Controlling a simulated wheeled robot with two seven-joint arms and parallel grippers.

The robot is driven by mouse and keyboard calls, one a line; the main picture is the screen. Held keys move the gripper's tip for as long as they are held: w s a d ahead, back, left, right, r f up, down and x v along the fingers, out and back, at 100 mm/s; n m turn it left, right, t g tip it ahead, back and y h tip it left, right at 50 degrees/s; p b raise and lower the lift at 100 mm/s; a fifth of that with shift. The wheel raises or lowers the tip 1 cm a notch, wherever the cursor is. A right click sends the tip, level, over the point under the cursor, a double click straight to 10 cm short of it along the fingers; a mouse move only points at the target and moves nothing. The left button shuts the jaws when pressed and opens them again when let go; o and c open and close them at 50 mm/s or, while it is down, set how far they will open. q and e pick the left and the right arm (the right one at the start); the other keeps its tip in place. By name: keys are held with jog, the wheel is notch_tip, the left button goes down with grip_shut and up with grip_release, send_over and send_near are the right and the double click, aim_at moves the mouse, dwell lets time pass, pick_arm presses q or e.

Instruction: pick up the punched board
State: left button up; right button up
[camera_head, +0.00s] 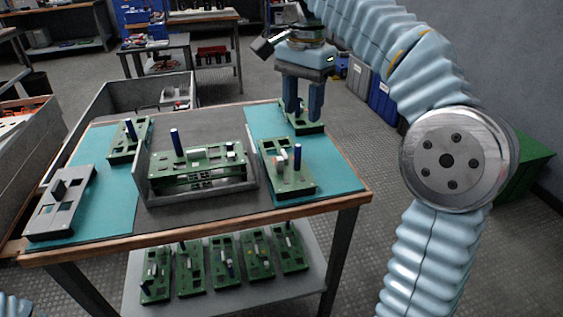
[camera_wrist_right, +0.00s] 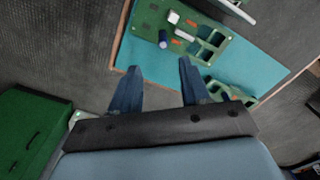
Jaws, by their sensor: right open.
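Several green boards with cutouts and parts lie about, and a grey board with rectangular holes (camera_head: 60,203) lies on the left mat; I cannot tell for sure which is the punched board. My right gripper (camera_head: 303,117) is open and points down over the far green board (camera_head: 308,127) on the right mat, partly hiding it. In the right wrist view the gripper (camera_wrist_right: 158,68) is open and empty, and that far board (camera_wrist_right: 228,92) shows partly behind a finger. A nearer green board with a blue post (camera_head: 288,178) also shows in the wrist view (camera_wrist_right: 185,25). My left gripper is out of view.
A grey tray (camera_head: 200,194) in the table's middle holds a green board with a blue post (camera_head: 197,157). Another green board (camera_head: 128,142) lies on the left mat. Teal mat (camera_head: 335,180) is bare around the right boards.

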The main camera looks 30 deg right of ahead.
aim_at(298, 145)
jog(key=f+b, duration=0.1)
jog(key=f, duration=0.2)
jog(key=f+b, duration=0.1)
jog(key=f, duration=0.7)
jog(key=shift+w+a+b, duration=0.15)
jog(key=shift+w+b, duration=0.1)
jog(key=shift+b, duration=0.15)
jog(key=shift+r, duration=0.1)
jog(key=shift+c, duration=0.4)
grip_shut()
